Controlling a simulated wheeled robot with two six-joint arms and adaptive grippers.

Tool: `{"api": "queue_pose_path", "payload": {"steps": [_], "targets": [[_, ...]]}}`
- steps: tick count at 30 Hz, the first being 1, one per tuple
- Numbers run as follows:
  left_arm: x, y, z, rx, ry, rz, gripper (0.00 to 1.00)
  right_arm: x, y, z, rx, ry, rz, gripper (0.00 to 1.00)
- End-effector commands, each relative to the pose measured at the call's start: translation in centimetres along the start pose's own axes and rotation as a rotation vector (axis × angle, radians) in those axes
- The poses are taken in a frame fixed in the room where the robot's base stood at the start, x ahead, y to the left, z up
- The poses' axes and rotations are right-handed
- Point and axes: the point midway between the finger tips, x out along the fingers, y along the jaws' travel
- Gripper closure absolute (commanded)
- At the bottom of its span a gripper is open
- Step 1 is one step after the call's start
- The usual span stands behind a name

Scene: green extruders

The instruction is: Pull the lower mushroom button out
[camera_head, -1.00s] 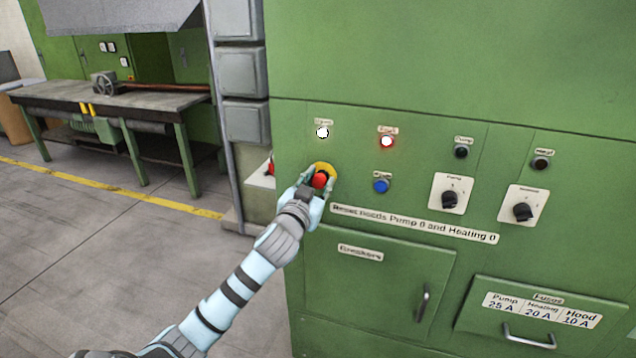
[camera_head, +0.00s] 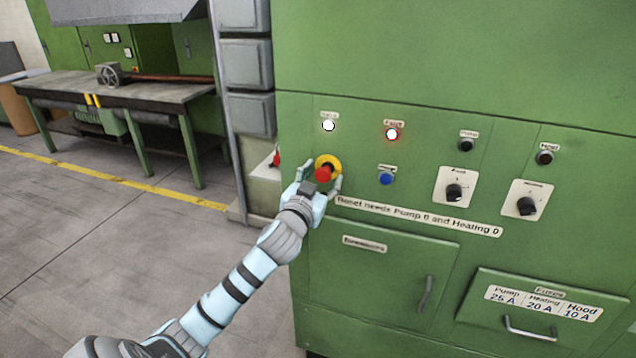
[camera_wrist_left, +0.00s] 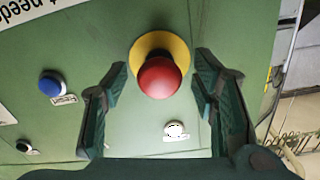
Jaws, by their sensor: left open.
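The red mushroom button (camera_head: 323,174) with its yellow ring (camera_head: 331,160) is on the left part of the green cabinet's front panel. In the left wrist view the red cap (camera_wrist_left: 160,78) stands out in front of the yellow ring (camera_wrist_left: 150,45). My left gripper (camera_head: 321,180) is open around the button. In the left wrist view the fingers of my left gripper (camera_wrist_left: 160,66) lie on both sides of the cap, with a visible gap to each. Nothing is gripped. My right gripper is not in view.
Black knobs (camera_head: 454,192) are further right. Another red part (camera_head: 277,158) shows left of the cabinet edge. A workbench (camera_head: 120,95) stands at the back left.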

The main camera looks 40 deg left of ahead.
Motion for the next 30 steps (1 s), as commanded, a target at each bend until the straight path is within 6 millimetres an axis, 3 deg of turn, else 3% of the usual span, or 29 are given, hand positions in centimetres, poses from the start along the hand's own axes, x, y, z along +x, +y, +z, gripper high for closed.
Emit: {"api": "queue_pose_path", "payload": {"steps": [5,12,15,30], "targets": [[-3.3,0.0,0.1,0.005,0.0,0.003,0.47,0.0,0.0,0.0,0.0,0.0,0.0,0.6],[-9.8,0.1,0.0,0.002,0.0,0.005,0.47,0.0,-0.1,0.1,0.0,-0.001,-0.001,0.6],[-11.3,0.0,0.0,0.002,0.0,0.003,0.47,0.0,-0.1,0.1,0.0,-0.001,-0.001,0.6],[-11.8,0.0,-0.1,-0.001,0.001,0.0,0.47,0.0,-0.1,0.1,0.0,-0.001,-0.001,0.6]]}}
